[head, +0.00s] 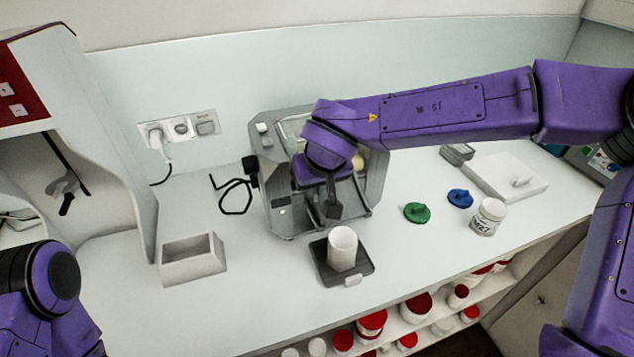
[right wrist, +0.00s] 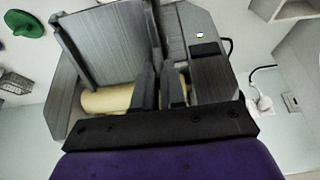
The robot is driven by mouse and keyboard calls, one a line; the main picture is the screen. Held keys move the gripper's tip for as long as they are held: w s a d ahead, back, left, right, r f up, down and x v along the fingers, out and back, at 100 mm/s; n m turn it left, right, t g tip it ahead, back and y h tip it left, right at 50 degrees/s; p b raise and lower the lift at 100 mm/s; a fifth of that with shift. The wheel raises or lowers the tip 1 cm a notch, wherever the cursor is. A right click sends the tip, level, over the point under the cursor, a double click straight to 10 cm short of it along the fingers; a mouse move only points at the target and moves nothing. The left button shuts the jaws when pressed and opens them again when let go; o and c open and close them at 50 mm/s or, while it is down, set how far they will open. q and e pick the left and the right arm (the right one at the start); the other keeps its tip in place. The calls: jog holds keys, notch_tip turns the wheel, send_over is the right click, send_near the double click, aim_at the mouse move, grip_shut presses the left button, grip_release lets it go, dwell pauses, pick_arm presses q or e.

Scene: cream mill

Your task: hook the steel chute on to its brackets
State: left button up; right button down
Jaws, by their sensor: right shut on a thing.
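The grey mill (head: 277,190) stands on the counter against the back wall. My right gripper (head: 334,207) reaches down in front of it, with my forearm hiding much of its top. In the right wrist view my right gripper (right wrist: 159,88) is shut, its two dark fingers beside the steel chute (right wrist: 108,45), a grey brushed plate with raised side edges. The fingers appear to close on the chute's edge. A cream roller (right wrist: 108,100) shows under the chute's near end. The brackets are hidden, and I cannot tell whether the chute touches them. My left gripper is out of view.
A white cup (head: 342,248) stands on a dark plate (head: 325,272) in front of the mill. An open box (head: 192,259) is at left. Green (head: 417,212) and blue (head: 460,198) pieces and a white jar (head: 488,217) lie right. A cable (head: 236,205) lies beside the mill.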

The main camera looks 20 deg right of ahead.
jog(key=shift+f, duration=0.1)
dwell(0.5)
jog(key=c, duration=1.1)
grip_release()
jog(key=v, duration=1)
jog(key=shift+s+r, duration=0.15)
jog(key=shift+r, duration=0.05)
